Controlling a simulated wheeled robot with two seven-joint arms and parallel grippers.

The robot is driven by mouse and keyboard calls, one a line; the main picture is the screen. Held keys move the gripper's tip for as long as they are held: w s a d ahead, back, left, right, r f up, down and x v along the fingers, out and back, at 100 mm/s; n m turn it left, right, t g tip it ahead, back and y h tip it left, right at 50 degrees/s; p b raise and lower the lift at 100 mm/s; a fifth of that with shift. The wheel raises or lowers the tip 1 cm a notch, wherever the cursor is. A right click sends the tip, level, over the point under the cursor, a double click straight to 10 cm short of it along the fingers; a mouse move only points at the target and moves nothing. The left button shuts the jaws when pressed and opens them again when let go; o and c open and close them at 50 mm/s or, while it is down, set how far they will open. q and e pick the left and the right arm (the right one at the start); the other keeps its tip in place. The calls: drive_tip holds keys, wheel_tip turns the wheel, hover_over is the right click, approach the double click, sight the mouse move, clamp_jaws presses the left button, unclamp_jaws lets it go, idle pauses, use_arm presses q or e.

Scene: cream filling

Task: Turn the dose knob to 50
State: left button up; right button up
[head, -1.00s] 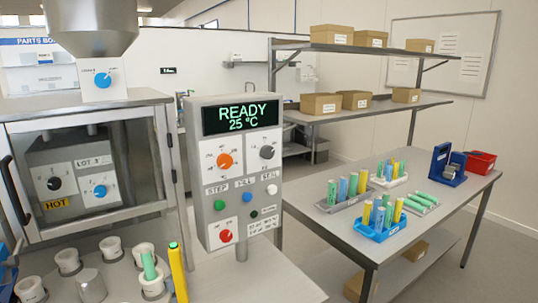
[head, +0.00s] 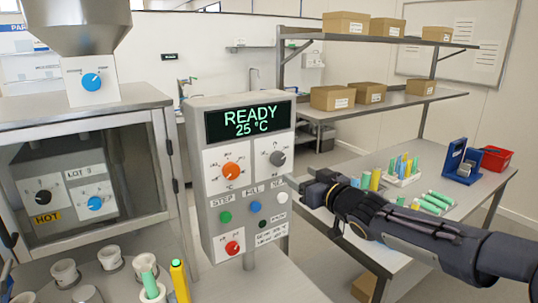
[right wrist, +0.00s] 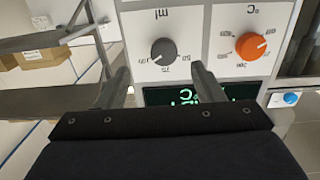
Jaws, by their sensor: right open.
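The grey dose knob (head: 277,158), with an ml scale around it, is at the upper right of the control panel (head: 205,215). It also shows in the right wrist view (right wrist: 164,52), where the panel appears upside down. The panel screen (head: 250,120) reads READY 25 °C. My right gripper (head: 308,188) is beside the panel's right edge, below and right of the knob. In the right wrist view its fingers (right wrist: 162,75) are apart and empty, with the knob between and beyond their tips. Whether they touch the panel is unclear. My left gripper is not in view.
The orange °C knob (head: 230,170) sits beside the dose knob. Green (head: 225,217), blue (head: 255,206) and white (head: 282,197) buttons are below, with a red knob (head: 232,247) lower. A glass-fronted cabinet (head: 90,180) stands left. A side table with tubes is behind my right arm.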

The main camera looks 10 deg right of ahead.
sight(280, 161)
drive_tip(key=x, duration=0.5)
drive_tip(key=r+x, duration=0.1)
drive_tip(key=x, duration=0.2)
drive_tip(key=shift+w+a+p, duration=0.25)
drive_tip(key=shift+a+p, duration=0.05)
drive_tip(key=c, duration=1)
drive_tip(key=shift+o, duration=0.2)
drive_tip(key=shift+f+n, duration=0.1)
drive_tip(key=shift+n, duration=0.2)
